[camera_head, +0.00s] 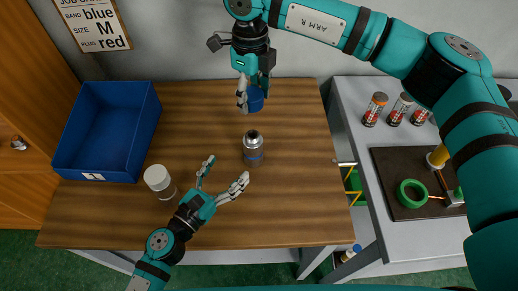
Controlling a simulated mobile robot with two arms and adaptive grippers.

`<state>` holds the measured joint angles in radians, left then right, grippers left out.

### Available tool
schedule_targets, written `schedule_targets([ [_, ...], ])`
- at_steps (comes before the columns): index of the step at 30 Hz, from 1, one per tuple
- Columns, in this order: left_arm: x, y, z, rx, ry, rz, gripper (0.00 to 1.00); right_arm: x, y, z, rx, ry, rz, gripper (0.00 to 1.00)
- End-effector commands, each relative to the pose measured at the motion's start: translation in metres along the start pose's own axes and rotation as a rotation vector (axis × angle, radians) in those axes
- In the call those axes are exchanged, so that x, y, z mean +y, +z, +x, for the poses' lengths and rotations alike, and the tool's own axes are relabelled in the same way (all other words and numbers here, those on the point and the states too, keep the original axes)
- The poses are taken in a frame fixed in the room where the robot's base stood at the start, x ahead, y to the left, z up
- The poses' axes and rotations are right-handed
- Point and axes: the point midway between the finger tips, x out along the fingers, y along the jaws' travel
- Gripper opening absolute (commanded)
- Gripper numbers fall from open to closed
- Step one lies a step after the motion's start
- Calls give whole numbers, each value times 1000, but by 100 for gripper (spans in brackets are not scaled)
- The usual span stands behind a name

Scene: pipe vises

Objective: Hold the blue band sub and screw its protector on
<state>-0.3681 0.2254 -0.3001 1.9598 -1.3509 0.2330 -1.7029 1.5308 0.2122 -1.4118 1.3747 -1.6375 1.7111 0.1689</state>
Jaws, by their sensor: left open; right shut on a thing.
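The blue band sub (253,158) is a grey metal cylinder with a blue band, standing upright on the wooden table near its middle. My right gripper (254,95) is behind it, pointing down, shut on a blue cup-like piece (257,104), which looks like the protector. The fingers hide part of that piece. I cannot tell whether it touches the table. My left gripper (227,170) is open and empty in front of the sub and to its left. Its fingers spread toward the sub, apart from it.
A blue bin (108,85) stands at the left. A white-capped jar (157,178) stands close to my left gripper. A card (92,22) reads band blue, size M, plug red. A grey bench (350,100) at right holds small cans and a green ring (410,193). The table's right front is clear.

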Motion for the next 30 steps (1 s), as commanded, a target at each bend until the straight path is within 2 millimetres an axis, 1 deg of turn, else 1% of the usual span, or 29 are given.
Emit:
schedule_targets([
  [1, 0, -14, 0, 1, 0, -1, 80, 0, 0, 13, 0, 0, -1, 27],
  [7, 0, -38, 0, 0, 1, -1, 80, 0, 0, 38, 0, 0, -1, 27],
  [11, 0, -50, 0, 0, 1, -1, 80, 0, 0, 50, 0, 0, -1, 27],
  [14, 0, -53, 0, 0, 1, -1, 80, 0, 0, 53, -1, 0, -1, 27],
  [25, 0, -52, 1, -1, 1, -1, 80, 0, 0, 51, -1, 0, -1, 27],
  [28, 0, -52, 6, -1, 1, -2, 80, 0, 0, 51, -1, 0, -1, 27],
  [30, 0, -51, 14, -2, -1, 0, 80, 0, 0, 52, -1, 0, -1, 27],
])
